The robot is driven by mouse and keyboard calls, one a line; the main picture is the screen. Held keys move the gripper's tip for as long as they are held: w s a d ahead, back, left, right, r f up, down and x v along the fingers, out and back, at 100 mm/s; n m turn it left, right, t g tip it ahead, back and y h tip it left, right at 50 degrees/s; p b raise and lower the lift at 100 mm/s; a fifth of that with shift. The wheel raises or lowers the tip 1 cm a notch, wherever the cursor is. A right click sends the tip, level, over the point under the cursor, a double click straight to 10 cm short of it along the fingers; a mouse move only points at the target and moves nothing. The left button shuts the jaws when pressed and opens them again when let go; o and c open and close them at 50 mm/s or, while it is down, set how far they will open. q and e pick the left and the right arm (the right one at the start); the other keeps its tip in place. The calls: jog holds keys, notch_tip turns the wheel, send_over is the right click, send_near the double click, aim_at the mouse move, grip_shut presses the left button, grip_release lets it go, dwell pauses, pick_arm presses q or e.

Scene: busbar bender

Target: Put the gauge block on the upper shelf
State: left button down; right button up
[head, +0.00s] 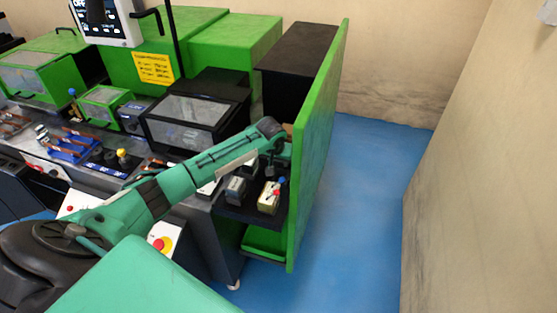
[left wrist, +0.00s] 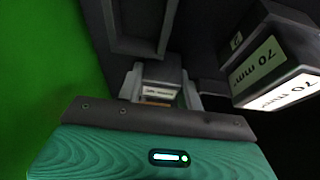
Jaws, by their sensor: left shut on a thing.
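My left gripper (head: 271,165) is at the right end of the machine, close to the tall green side panel. In the left wrist view, its fingers (left wrist: 160,88) are shut on a small grey gauge block (left wrist: 160,92) with a pale label, too small to read. The fingers partly hide the block. A dark shelf (head: 236,211) lies under the gripper in the head view; a lower level with a green tray (head: 264,243) is below it. A larger dark block marked 70 mm (left wrist: 265,65) stands to the right of the gripper in the left wrist view.
A grey block (head: 236,189) and a beige box with red and blue knobs (head: 268,198) stand on the dark shelf. The green panel (head: 316,140) walls the shelf on the right. A dark frame (left wrist: 139,25) is ahead in the left wrist view. Blue floor is clear beyond.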

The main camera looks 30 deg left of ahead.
pick_arm(q)
jog(key=c, duration=1.3)
grip_release()
jog(key=shift+f, duration=0.1)
jog(key=o, duration=0.4)
